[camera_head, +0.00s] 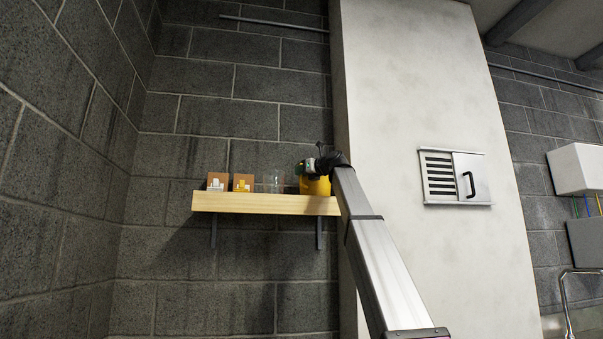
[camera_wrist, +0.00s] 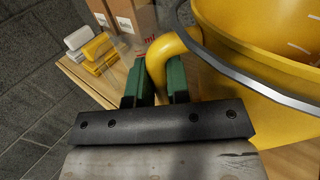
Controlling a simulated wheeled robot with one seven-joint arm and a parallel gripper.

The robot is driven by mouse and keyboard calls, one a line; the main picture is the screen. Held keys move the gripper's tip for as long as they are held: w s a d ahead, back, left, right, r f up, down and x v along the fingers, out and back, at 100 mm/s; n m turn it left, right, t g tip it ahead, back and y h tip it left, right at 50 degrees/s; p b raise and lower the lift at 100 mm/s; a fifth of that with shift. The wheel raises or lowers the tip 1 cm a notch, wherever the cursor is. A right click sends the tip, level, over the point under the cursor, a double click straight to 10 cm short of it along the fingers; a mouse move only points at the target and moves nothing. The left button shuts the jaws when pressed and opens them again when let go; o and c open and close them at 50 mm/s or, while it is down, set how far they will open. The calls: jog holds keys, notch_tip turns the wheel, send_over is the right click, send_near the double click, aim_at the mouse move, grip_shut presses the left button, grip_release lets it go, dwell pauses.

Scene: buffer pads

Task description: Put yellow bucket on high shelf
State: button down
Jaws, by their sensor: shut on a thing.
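The yellow bucket (camera_head: 315,187) is at the right end of the wooden wall shelf (camera_head: 262,203) in the head view. It looks upright, at shelf-top height; I cannot tell whether its base touches the board. In the wrist view the bucket (camera_wrist: 250,85) fills the upper right, with a grey rim band. My gripper (camera_wrist: 161,82) has green fingers shut on the bucket's yellow handle (camera_wrist: 170,52). In the head view my gripper (camera_head: 308,167) is at the bucket's upper left, small and partly covered by my arm.
Two brown boxes (camera_head: 243,181) with white and yellow items in front stand on the shelf's left, and a clear glass (camera_head: 276,183) stands beside the bucket. A pale pillar (camera_head: 400,100) rises right of the shelf.

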jog(key=c, duration=1.1)
grip_release()
jog(key=shift+r, duration=0.1)
jog(key=v, duration=1.2)
